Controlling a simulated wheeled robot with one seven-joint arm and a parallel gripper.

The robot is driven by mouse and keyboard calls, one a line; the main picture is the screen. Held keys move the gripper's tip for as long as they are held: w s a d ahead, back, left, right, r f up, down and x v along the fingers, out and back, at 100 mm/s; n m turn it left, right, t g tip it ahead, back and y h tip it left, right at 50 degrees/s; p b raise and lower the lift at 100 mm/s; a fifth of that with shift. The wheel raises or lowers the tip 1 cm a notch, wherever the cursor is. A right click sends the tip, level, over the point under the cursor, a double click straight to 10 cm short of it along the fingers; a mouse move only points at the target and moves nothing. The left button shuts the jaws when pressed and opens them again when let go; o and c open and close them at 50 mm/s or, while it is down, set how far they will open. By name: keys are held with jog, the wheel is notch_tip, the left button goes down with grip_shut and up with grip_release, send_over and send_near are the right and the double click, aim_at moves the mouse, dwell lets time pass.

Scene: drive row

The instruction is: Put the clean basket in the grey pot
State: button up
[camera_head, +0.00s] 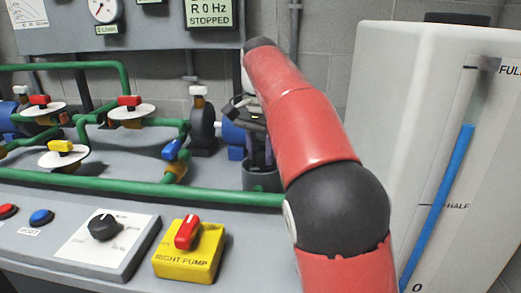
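A dark grey pot (261,181) stands on the grey bench behind the green front pipe, just left of my red arm. A dark, bluish upright piece (258,150) shows at the pot's mouth, below my gripper; it may be the basket, but its lower end and whether it is clean are unclear. My gripper (250,116) points down above the pot. My arm hides its right side, and its fingers are too small and dark to tell whether they are open or shut on that piece.
Green pipes (150,187) with red, yellow and blue valve handles run across the bench left of the pot. A yellow RIGHT PUMP switch box (189,250) and a dial panel (105,240) sit in front. A white tank (420,120) with a blue level strip stands close on the right.

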jog(key=o, duration=0.4)
